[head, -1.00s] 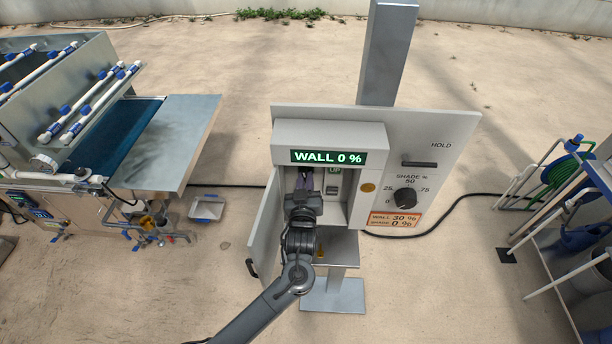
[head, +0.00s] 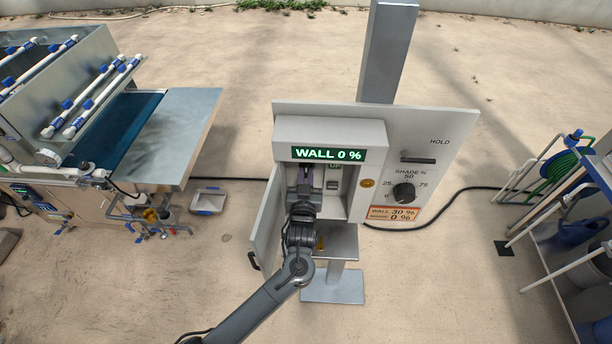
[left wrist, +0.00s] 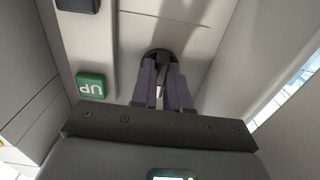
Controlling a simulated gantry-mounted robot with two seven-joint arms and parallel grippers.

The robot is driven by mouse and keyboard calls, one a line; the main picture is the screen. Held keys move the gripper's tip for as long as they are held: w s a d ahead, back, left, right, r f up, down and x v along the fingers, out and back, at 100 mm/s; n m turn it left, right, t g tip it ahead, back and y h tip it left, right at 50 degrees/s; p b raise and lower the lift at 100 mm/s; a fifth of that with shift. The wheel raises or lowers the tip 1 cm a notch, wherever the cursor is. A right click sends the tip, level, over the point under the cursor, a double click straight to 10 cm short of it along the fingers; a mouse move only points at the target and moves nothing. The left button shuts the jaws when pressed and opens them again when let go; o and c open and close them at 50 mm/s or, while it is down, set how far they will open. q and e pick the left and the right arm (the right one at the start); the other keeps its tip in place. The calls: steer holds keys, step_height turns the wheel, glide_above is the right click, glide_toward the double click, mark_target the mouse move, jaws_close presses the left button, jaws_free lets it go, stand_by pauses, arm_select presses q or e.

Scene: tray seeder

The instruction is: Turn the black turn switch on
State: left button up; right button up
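The black turn switch (left wrist: 162,56) is a round black knob with a raised bar, on the inner back wall of the open grey control box (head: 330,133). In the left wrist view the two purple fingers of my left gripper (left wrist: 161,68) lie on either side of its bar and appear closed on it. In the head view my left gripper (head: 305,178) reaches into the box and hides the switch. The box display (head: 328,154) reads WALL 0 %. My right gripper is not in view.
The box door (head: 266,218) hangs open at the left of my arm. A green UP button (left wrist: 91,85) sits beside the switch. The panel right of the box bears a black SHADE dial (head: 403,192) and an orange label (head: 392,214) reading WALL 30 %, 0 %.

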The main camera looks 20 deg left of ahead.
arm_select(q)
steer(key=o, duration=0.5)
steer(key=shift+c, duration=0.2)
steer(key=shift+s, duration=0.1)
steer(key=b+v, duration=0.1)
steer(key=v, duration=0.9)
steer(key=shift+s+d, duration=0.15)
steer(key=shift+s, duration=0.15)
